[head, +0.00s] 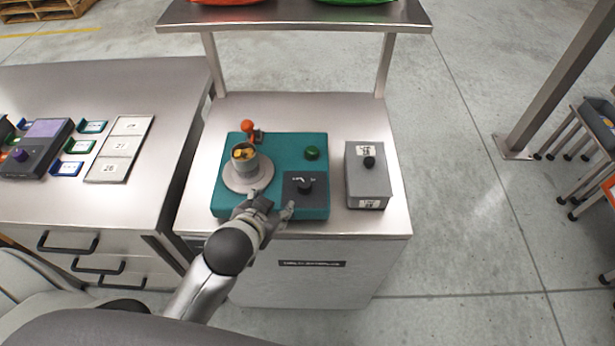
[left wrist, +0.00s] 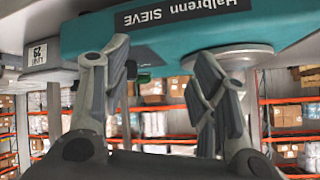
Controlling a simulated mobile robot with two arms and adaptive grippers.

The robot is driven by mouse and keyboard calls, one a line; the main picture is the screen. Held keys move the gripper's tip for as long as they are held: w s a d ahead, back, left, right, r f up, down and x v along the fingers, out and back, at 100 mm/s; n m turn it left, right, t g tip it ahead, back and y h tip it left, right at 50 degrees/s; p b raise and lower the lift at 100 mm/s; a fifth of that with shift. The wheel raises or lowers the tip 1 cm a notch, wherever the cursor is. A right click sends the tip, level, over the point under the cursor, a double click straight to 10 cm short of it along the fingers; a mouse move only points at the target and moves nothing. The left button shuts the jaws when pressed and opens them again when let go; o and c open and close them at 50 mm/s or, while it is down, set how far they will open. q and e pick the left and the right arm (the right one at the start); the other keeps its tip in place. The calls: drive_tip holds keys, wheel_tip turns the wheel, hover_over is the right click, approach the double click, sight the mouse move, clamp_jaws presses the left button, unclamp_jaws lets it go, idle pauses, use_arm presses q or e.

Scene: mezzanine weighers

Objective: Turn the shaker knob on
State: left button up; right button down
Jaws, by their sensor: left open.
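The teal shaker (head: 283,147) sits on the steel bench. Its black knob (head: 305,187) is on a dark panel (head: 292,198) at the front right of its top. A grey cup (head: 246,166) with yellow-orange contents stands on its round plate. My left gripper (head: 276,209) is open at the shaker's front edge, just left of and in front of the knob, apart from it as far as I can tell. In the left wrist view the open fingers (left wrist: 160,85) are empty, with the shaker's front (left wrist: 200,35), lettered "Halbrenn SIEVE", beyond them. The knob is not visible there. My right gripper is not in view.
A grey box (head: 368,180) with a black knob stands right of the shaker. An orange-topped lever (head: 248,127) and a green button (head: 312,153) are on the shaker. A shelf (head: 290,17) overhangs the back. Another table (head: 130,200) stands left.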

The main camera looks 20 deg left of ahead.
use_arm(q)
drive_tip(key=w+d+r+m+t+h, duration=0.2)
drive_tip(key=w+d+r+t, duration=0.15)
drive_tip(key=r, duration=0.35)
drive_tip(key=w+d+r+m+t+h, duration=0.2)
drive_tip(key=w+d+r+m+t, duration=0.15)
drive_tip(key=r, duration=0.35)
drive_tip(key=w+d+r+m+t+h, duration=0.25)
drive_tip(key=w+r, duration=0.25)
drive_tip(key=r, duration=0.3)
drive_tip(key=s+d+r+m+g+h, duration=0.2)
drive_tip(key=d+r+m+h, duration=0.45)
drive_tip(key=d+h, duration=0.25)
drive_tip(key=s+d+m+g+h, duration=0.65)
drive_tip(key=d+m+g, duration=0.25)
drive_tip(key=m+g, duration=0.5)
drive_tip(key=m+g+y+p, duration=0.1)
drive_tip(key=m+g+y, duration=0.4)
drive_tip(key=y, duration=1.6)
hover_over(305, 182)
wheel_tip(305, 182, down, 19)
drive_tip(key=m+t, duration=0.1)
drive_tip(key=t, duration=0.1)
drive_tip(key=shift+g, duration=0.25)
wheel_tip(305, 182, down, 8)
drive_tip(key=p, duration=0.3)
drive_tip(key=shift+s+f, duration=0.1)
drive_tip(key=shift+f, duration=0.85)
